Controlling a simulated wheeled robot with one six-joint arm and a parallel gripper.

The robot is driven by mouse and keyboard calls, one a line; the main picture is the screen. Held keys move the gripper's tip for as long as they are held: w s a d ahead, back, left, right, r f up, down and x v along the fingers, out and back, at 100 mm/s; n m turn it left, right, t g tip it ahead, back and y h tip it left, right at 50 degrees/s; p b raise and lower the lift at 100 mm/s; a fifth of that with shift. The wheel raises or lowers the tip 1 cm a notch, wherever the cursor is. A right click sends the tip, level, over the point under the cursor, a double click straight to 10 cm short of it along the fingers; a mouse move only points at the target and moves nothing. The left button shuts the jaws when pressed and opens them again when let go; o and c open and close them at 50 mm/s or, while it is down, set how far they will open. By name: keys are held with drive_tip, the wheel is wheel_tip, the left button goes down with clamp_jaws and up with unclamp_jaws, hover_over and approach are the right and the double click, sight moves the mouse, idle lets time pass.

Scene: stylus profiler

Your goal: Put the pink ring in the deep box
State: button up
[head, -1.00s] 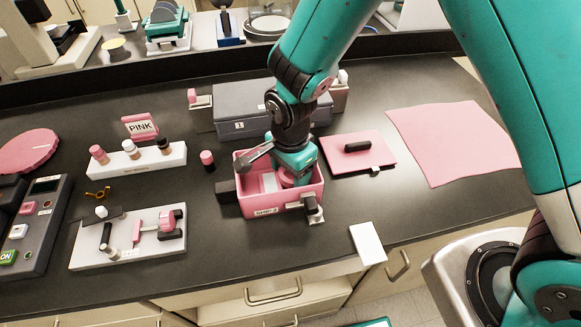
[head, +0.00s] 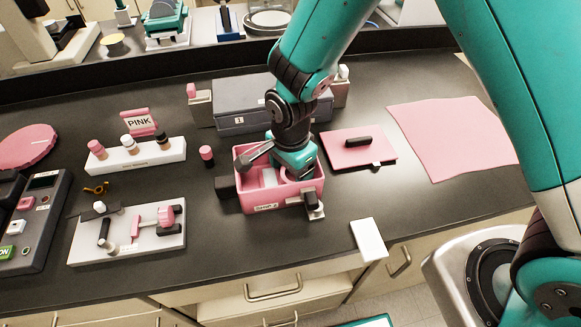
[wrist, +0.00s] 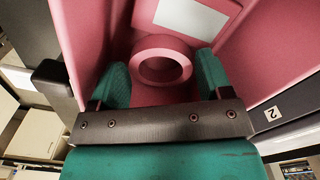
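The pink ring (wrist: 162,67) lies flat at the bottom of the open pink box (head: 262,199), seen in the wrist view. My gripper (wrist: 163,78) reaches down into this box, one teal finger on each side of the ring. Narrow gaps seem to separate the fingers from the ring, so the gripper looks slightly open around it. In the head view the box wall and my wrist hide most of the fingers. A pale rectangular plate (wrist: 198,14) shows inside the box beyond the ring. I cannot tell how deep the box is.
A grey case (head: 232,108) stands behind the pink box. A pink panel with a black handle (head: 345,156) lies to its right, beside a pink sheet (head: 450,140). A vial rack (head: 135,160) and a grey fixture (head: 150,245) stand left. A white card (head: 368,239) lies at the front edge.

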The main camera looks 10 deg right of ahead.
wheel_tip(320, 180, up, 13)
drive_tip(key=b, duration=0.1)
drive_tip(key=s+d+r+n+y, duration=0.2)
drive_tip(key=s+r+n, duration=0.3)
drive_tip(key=s+n, duration=0.3)
drive_tip(key=s+d+r+n+y, duration=0.2)
drive_tip(key=s+d+r+n, duration=0.2)
drive_tip(key=s+n, duration=0.4)
drive_tip(key=r+n, duration=0.1)
drive_tip(key=n, duration=0.2)
drive_tip(key=shift+s, duration=0.3)
